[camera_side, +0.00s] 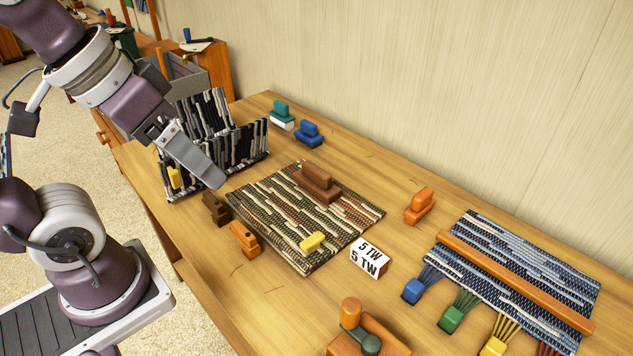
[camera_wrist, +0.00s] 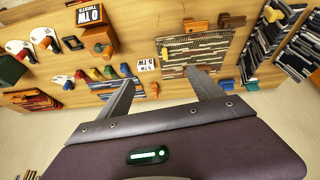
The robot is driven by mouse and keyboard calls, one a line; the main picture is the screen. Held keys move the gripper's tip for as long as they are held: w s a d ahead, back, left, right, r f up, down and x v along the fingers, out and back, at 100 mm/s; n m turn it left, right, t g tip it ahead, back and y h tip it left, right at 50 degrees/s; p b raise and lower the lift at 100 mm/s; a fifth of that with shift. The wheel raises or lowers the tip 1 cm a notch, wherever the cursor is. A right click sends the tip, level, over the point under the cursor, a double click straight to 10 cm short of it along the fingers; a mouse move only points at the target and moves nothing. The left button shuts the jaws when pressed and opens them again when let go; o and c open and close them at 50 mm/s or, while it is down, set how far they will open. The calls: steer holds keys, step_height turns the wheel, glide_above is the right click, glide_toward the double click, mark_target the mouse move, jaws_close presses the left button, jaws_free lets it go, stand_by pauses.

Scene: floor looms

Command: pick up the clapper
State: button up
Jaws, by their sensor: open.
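A brown wooden block with a raised grip (camera_side: 317,183), which looks like the clapper, rests on the striped woven mat (camera_side: 350,205) mid-table. In the wrist view it seems to be the brown shape (camera_wrist: 206,68) at the mat's lower edge, beside my right finger. My gripper (camera_side: 214,180) hangs above the table, left of the block and apart from it in the side view. In the wrist view its two fingers (camera_wrist: 160,76) are spread with nothing held between them.
A yellow block (camera_side: 312,241) lies on the mat's near edge. A 5 TW sign (camera_side: 369,257) and orange block (camera_side: 420,206) stand to the right. A rack of dark woven pieces (camera_side: 243,143) stands behind my gripper. Brown (camera_side: 216,208) and orange (camera_side: 243,240) blocks sit left of the mat.

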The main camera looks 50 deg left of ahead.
steer(key=w+a+r+n+g+h, duration=0.15)
steer(key=w+n, duration=0.35)
steer(key=w, duration=0.6)
steer(key=n+g+y, duration=0.1)
steer(key=n+g, duration=0.2)
steer(key=n, duration=0.8)
glide_above(317, 179)
step_height(317, 179, down, 19)
steer(key=shift+n+g+y, duration=0.25)
steer(key=shift+n+y, duration=0.1)
steer(key=shift+n, duration=0.15)
steer(key=f, duration=0.2)
steer(key=w+a+f, duration=0.1)
steer(key=f, duration=0.4)
steer(key=shift+w+a+f, duration=0.15)
steer(key=shift+a+f, duration=0.15)
steer(key=shift+f, duration=0.05)
step_height(317, 179, down, 9)
steer(key=shift+f, duration=0.1)
steer(key=shift+w, duration=0.1)
steer(key=c, duration=1.6)
